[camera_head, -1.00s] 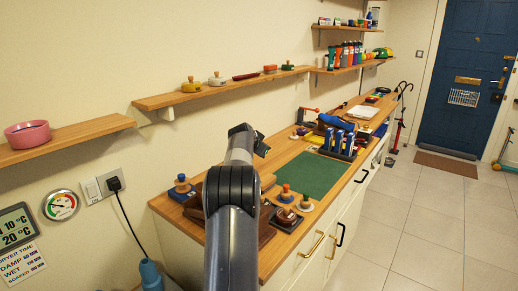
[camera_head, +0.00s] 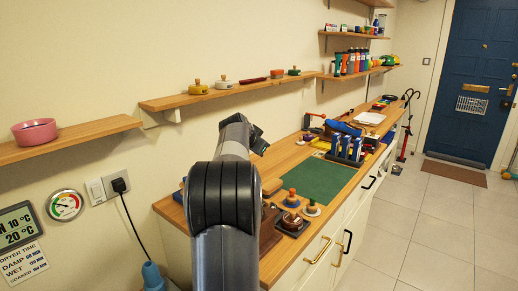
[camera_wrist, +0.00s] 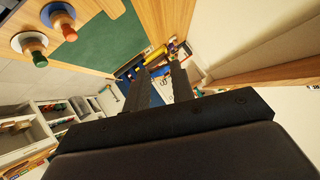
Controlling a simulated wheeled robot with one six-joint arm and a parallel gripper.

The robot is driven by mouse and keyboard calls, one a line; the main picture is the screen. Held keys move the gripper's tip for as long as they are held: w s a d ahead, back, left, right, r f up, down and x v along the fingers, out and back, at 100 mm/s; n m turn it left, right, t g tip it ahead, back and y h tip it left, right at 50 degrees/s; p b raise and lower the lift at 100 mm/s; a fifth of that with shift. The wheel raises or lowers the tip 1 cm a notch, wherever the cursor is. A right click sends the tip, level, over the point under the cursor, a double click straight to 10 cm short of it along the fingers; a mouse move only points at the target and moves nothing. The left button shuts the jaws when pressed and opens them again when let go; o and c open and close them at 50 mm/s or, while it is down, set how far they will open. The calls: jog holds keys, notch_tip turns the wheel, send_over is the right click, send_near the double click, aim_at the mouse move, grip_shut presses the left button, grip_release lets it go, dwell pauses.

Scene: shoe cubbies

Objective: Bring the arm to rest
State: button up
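My arm (camera_head: 222,200) rises from the bottom of the head view and bends over the near end of the wooden counter (camera_head: 285,155). A dark part at its far end shows, but the fingers are not clear there. In the wrist view my gripper (camera_wrist: 160,70) has two dark fingers with a gap between them. Nothing is held between them. Behind the fingers lie the counter's far things, blurred and small.
A green mat (camera_head: 312,178) lies on the counter, with stamps with round knobs (camera_head: 291,198) in front and blue boxes (camera_head: 345,148) behind. A wall shelf (camera_head: 240,91) and a pink bowl (camera_head: 34,131) are at left. The tiled floor (camera_head: 430,225) at right is clear.

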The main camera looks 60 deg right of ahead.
jog(key=shift+d, duration=0.1)
dwell(0.3)
jog(key=p+x, duration=0.2)
jog(key=x, duration=0.8)
jog(key=shift+f, duration=0.2)
jog(key=shift+r, duration=0.2)
jog(key=b+v, duration=0.2)
jog(key=v, duration=0.8)
jog(key=p+x, duration=0.3)
jog(key=x, duration=0.8)
jog(key=w+a+n+t+b, duration=0.1)
jog(key=w+a+n+b, duration=0.1)
jog(key=a, duration=0.5)
jog(key=shift+y+b, duration=0.3)
jog(key=shift+b, duration=0.05)
jog(key=shift+r, duration=0.15)
